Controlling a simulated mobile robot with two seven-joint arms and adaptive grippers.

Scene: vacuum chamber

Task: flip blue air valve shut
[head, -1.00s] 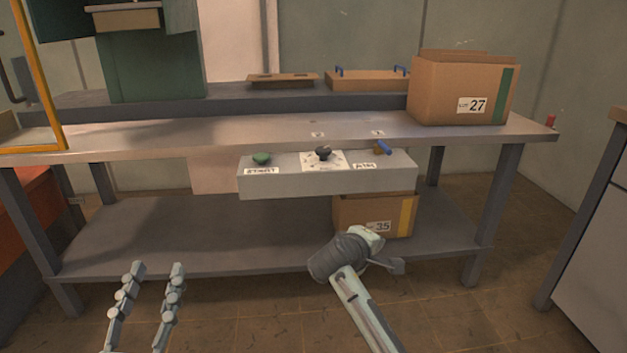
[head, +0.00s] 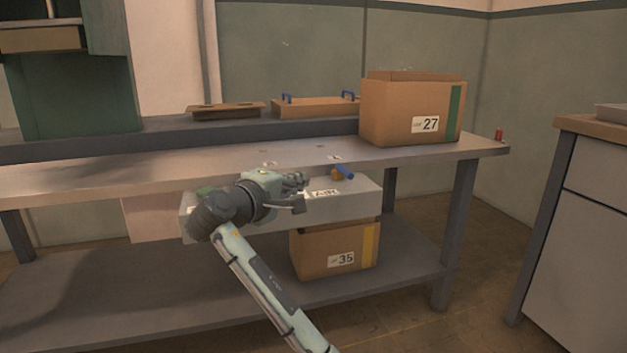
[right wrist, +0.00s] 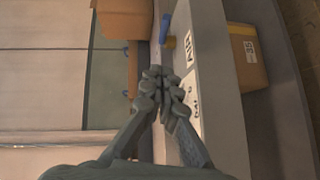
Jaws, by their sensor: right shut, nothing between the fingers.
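The blue air valve (head: 345,172) sits at the right end of the grey control box, a short blue lever on a brass body. It stands just behind the AIR label (head: 325,193). In the right wrist view, the blue lever (right wrist: 164,28) shows near the top, beyond the fingertips. My right gripper (head: 299,182) is shut and empty, to the left of the valve and apart from it. In the right wrist view its fingers (right wrist: 160,82) are together. My left gripper is out of view.
The grey control box (head: 358,203) is mounted at the bench's front edge; my right arm hides much of its left part. Carton 27 (head: 400,112) stands on the bench behind the valve. Carton 35 (head: 312,252) is on the lower shelf below the box.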

